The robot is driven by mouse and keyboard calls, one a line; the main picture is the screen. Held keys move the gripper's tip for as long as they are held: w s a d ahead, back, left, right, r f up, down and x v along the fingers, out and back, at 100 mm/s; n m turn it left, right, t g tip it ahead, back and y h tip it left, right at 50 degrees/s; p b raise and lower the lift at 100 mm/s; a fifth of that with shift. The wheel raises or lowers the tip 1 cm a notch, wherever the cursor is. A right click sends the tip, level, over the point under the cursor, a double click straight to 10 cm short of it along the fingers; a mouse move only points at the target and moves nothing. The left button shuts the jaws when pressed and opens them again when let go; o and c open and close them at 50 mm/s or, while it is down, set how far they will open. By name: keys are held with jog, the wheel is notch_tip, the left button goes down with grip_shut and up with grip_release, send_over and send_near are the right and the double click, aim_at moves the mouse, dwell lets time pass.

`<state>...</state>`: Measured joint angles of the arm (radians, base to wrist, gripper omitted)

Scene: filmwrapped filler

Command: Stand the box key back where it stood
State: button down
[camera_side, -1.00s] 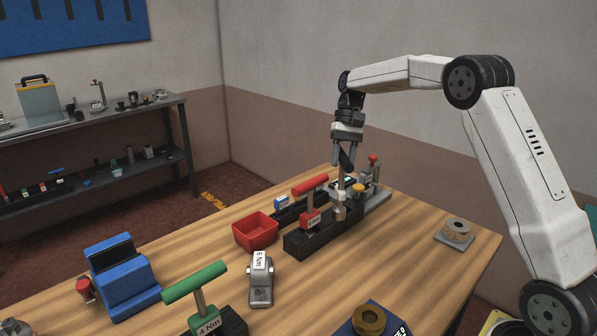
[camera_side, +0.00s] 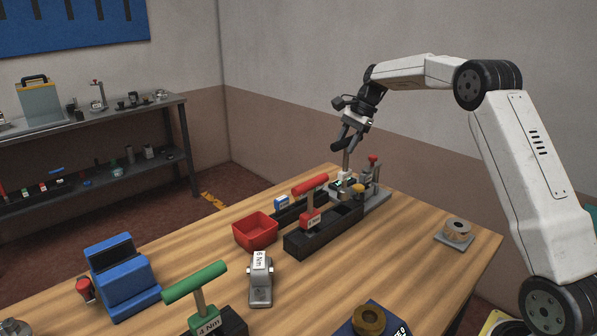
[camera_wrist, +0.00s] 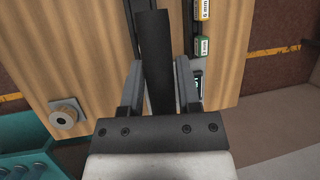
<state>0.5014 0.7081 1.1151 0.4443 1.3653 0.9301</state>
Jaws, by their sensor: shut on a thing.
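The box key, a tool with a black bar handle, shows in the wrist view (camera_wrist: 157,60) between my two fingers. In the side view my gripper (camera_side: 349,140) is shut on this handle above the far part of the bench. The key's grey shaft (camera_side: 346,160) hangs downward below the handle, with a pale label near its lower part. Its lower end is hidden among the things behind the black rack. The long black rack (camera_side: 300,245) holds a red T-handled tool (camera_side: 310,187) at its middle; its right part looks empty.
A grey fixture with a red knob (camera_side: 373,159) stands close right of the key. A red bin (camera_side: 256,232), a 6 Nm piece (camera_side: 260,285), a green T-handled tool (camera_side: 195,280) and a blue block (camera_side: 122,272) stand nearer.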

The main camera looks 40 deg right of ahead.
send_over(343, 189)
jog(key=shift+w+d+f, duration=0.1)
jog(key=shift+f, duration=1.9)
jog(key=shift+w+d+f, duration=0.1)
jog(key=shift+f, duration=2)
jog(key=shift+c, duration=1.6)
grip_release()
jog(key=shift+f, duration=0.1)
jog(key=v, duration=1.2)
jog(key=shift+a, duration=0.1)
